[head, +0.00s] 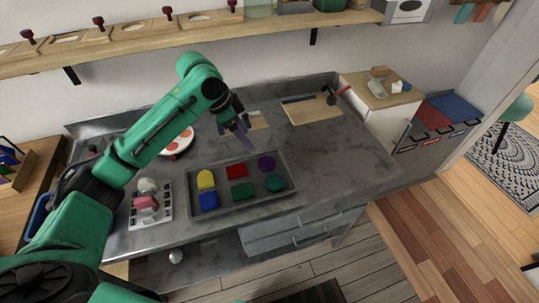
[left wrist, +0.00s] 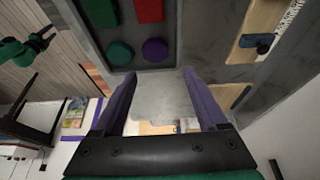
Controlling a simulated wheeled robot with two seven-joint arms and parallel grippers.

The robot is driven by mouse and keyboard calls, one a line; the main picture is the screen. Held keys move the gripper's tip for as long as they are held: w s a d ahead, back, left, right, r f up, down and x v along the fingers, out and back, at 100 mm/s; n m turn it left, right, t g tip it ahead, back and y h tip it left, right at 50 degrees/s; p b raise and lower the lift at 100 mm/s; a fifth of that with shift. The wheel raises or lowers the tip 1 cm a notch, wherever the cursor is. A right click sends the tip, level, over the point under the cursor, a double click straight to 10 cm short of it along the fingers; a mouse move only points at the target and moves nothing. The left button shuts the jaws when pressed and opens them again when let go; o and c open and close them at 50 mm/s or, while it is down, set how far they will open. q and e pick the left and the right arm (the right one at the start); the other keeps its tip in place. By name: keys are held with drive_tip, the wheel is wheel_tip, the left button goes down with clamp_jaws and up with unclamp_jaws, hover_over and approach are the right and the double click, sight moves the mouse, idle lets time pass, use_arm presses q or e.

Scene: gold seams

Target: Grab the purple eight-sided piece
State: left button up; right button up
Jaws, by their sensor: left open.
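The purple piece (head: 266,163) lies in the back right compartment of the grey tray (head: 222,212). It looks roundish, and its sides are too small to count. In the left wrist view the purple piece (left wrist: 155,49) lies just beyond the fingertips, toward the top of the picture. My left gripper (head: 243,136) is above the counter, behind the tray and a little left of the purple piece. In the left wrist view my left gripper (left wrist: 157,76) has its purple fingers wide apart with nothing between them. A green arm with a dark end (left wrist: 36,42), apparently my right, shows at the left edge.
The tray also holds red (head: 236,171), yellow (head: 206,180), blue (head: 208,201), green (head: 242,190) and teal (head: 275,183) pieces. A rack (head: 151,210) stands left of the tray, a white plate (head: 178,141) behind it. The counter (head: 340,160) right of the tray is clear.

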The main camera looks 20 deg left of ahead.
use_arm(q)
approach(266, 162)
drive_tip(key=shift+s+d+f+p, duration=0.15)
drive_tip(key=shift+f+p, duration=0.15)
drive_tip(key=shift+f, duration=0.7)
drive_tip(key=x, duration=0.2)
drive_tip(key=p+x, duration=0.1)
drive_tip(key=x, duration=0.2)
drive_tip(key=shift+w+d+f, duration=0.2)
drive_tip(key=shift+w, duration=0.05)
drive_tip(key=shift+d+f, duration=0.1)
drive_tip(key=shift+f, duration=0.25)
use_arm(e)
drive_tip(key=shift+s+r, duration=0.75)
drive_tip(key=shift+r, duration=0.05)
use_arm(q)
drive_tip(key=shift+w+r, duration=0.1)
drive_tip(key=c, duration=1.1)
